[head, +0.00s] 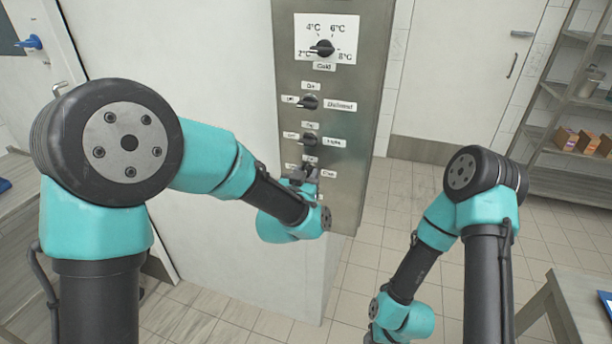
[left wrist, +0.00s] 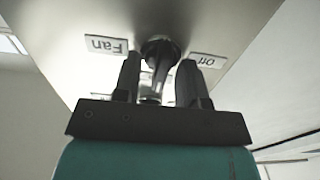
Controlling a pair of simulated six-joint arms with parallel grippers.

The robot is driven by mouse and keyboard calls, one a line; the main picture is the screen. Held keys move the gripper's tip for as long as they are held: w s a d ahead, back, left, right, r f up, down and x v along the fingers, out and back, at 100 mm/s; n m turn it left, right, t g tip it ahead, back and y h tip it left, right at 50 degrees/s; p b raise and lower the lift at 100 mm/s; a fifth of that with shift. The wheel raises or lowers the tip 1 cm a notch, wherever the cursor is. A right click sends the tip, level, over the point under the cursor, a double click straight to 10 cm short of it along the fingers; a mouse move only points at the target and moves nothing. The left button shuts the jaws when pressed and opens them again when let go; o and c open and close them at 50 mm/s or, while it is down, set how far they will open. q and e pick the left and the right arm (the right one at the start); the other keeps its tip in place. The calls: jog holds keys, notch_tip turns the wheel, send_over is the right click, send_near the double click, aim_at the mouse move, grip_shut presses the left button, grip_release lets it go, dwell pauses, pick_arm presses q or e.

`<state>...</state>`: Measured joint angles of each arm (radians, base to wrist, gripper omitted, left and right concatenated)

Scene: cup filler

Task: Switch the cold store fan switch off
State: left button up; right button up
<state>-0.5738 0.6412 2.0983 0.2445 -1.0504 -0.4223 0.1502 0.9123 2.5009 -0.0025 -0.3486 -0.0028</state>
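The fan switch (head: 309,170) is the lowest dark rotary knob visible on the steel control panel (head: 345,205), partly hidden by my left gripper (head: 302,182). In the left wrist view the knob (left wrist: 159,52) sits between the two fingers of my left gripper (left wrist: 157,78), with gaps beside it, so the gripper looks open around it. That view is upside down: the "Fan" label (left wrist: 106,45) is on the left and the "Off" label (left wrist: 207,61) on the right. The knob's exact pointing is hard to tell. My right gripper is out of view.
Above are the temperature dial (head: 321,47) and two similar switches, the upper (head: 308,102) and the lower (head: 309,139). A shelf rack (head: 575,100) with boxes stands at the right. A table (head: 560,305) is at the lower right. Tiled floor between is clear.

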pick_arm(q)
grip_shut()
jog(key=shift+n, duration=0.5)
jog(key=n, duration=0.3)
jog(key=shift+a, duration=0.1)
jog(key=n, duration=0.9)
jog(key=shift+w+a+f, duration=0.1)
jog(key=shift+f, duration=0.05)
jog(key=shift+f+n, duration=0.1)
jog(key=shift+n, duration=2.4)
